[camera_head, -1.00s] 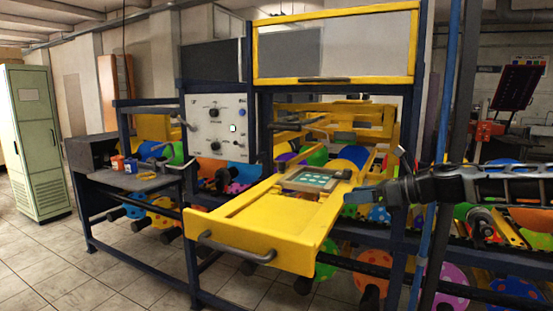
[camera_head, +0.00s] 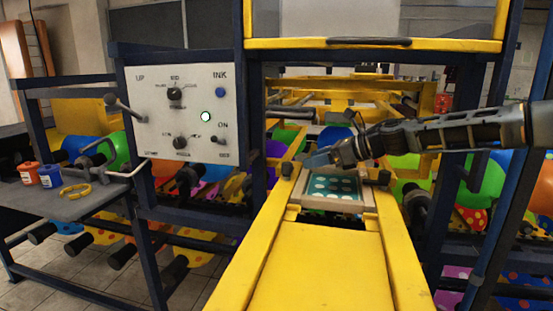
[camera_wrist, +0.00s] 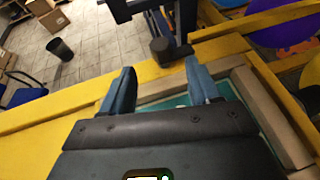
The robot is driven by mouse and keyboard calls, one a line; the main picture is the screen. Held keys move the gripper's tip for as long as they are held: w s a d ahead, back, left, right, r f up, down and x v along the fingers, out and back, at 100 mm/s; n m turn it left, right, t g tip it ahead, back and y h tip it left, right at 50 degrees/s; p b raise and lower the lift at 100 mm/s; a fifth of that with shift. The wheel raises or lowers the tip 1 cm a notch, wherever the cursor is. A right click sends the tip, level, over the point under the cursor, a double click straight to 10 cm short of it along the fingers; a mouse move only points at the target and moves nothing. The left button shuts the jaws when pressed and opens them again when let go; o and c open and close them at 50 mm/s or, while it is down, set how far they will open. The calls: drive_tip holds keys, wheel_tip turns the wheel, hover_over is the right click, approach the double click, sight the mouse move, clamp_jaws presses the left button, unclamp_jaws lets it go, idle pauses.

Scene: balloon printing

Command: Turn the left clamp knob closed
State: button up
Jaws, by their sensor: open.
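The printing plate frame (camera_head: 330,204), a grey-beige frame around a teal plate with pale round shapes, sits on the yellow sliding tray (camera_head: 310,265). The left clamp knob (camera_head: 287,169), small and black, stands at the frame's far left corner. The right clamp knob (camera_head: 384,177) is at its right. My gripper (camera_head: 311,160) is over the frame's far part, just right of the left knob. In the wrist view my open, empty blue fingers (camera_wrist: 160,72) point toward a dark knob (camera_wrist: 160,48) just past the tips, apparently the left one. I cannot tell whether they touch it.
A control panel (camera_head: 180,115) with dials and a lit green button stands to the left. A side shelf (camera_head: 75,205) holds red and blue ink cups and a yellow ring. A yellow-framed guard (camera_head: 372,42) hangs above the tray. Coloured balloons fill the space behind and below.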

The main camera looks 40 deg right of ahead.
sight(291, 164)
drive_tip(key=p+x, duration=0.1)
drive_tip(key=x, duration=0.5)
drive_tip(key=shift+w+a+p, duration=0.1)
drive_tip(key=shift+w+p, duration=0.2)
drive_tip(key=shift+p, duration=0.1)
drive_tip(key=shift+w+a+f, duration=0.25)
drive_tip(key=shift+w+f, duration=0.05)
drive_tip(key=shift+w, duration=0.3)
drive_tip(key=shift+c, duration=0.2)
drive_tip(key=c, duration=1)
